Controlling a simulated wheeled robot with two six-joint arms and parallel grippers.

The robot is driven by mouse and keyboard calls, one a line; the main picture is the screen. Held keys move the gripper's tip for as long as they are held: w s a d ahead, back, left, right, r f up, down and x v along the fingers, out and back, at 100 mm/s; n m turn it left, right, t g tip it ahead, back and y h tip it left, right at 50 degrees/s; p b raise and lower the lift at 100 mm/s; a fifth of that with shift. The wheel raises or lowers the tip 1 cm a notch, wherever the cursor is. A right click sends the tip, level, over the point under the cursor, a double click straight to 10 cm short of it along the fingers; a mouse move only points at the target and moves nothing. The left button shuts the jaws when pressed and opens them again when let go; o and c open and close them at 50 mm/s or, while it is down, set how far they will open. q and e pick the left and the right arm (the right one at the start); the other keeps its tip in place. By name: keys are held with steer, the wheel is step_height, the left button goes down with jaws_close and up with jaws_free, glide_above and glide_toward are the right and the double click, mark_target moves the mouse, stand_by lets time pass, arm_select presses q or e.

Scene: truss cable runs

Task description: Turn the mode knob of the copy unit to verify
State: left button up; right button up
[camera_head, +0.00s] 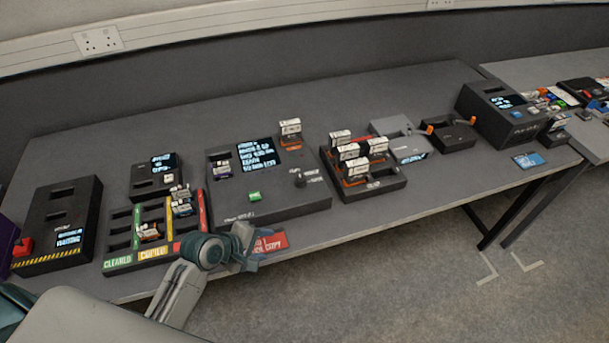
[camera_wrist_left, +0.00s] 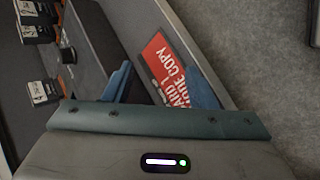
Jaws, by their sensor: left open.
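The copy unit (camera_head: 262,207) is a dark box in the middle of the table, with a lit text screen (camera_head: 262,155) and a green button (camera_head: 254,196). Its mode knob (camera_head: 299,179) is a small dark knob on the right part of the top; its setting is too small to read. In the left wrist view a dark knob (camera_wrist_left: 68,55) shows at upper left. My left gripper (camera_head: 257,246) is open and empty at the table's front edge, in front of the unit and apart from the knob. It also shows in the wrist view (camera_wrist_left: 162,86). My right gripper is not in view.
A red card (camera_head: 271,242) with white print lies by my left gripper. A tray of cartridges (camera_head: 368,188) stands right of the unit. A sorting tray (camera_head: 122,240) and a striped box (camera_head: 58,222) stand left. Clear tabletop (camera_head: 440,176) lies to the right.

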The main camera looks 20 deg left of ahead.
mark_target(299, 179)
arm_select(q)
steer(key=w+r+n, duration=0.1)
steer(key=w+n, duration=0.1)
steer(key=w+r+n+t+h, duration=0.1)
steer(key=w+n, duration=0.1)
steer(key=w, duration=0.1)
steer(key=w+n+t, duration=0.1)
steer(key=w+n, duration=0.1)
steer(key=n, duration=0.1)
steer(key=shift+w+r+h, duration=0.2)
steer(key=shift+r+h, duration=0.2)
steer(key=w+r+n, duration=0.1)
steer(key=w+n, duration=0.1)
steer(key=w+a+r+n+t, duration=0.1)
steer(key=w+n, duration=0.1)
steer(key=n, duration=0.1)
steer(key=w+r+n+t+h, duration=0.1)
steer(key=w+n, duration=0.1)
steer(key=shift+w+a+r+n, duration=0.25)
steer(key=shift+w+n, duration=0.1)
steer(key=shift+n, duration=0.05)
steer(key=shift+w+d, duration=0.15)
steer(key=shift+w, duration=0.1)
steer(key=p+x, duration=0.1)
steer(key=x, duration=0.9)
steer(key=shift+d+f+p, duration=0.1)
steer(key=shift+p, duration=0.2)
steer(key=c, duration=1)
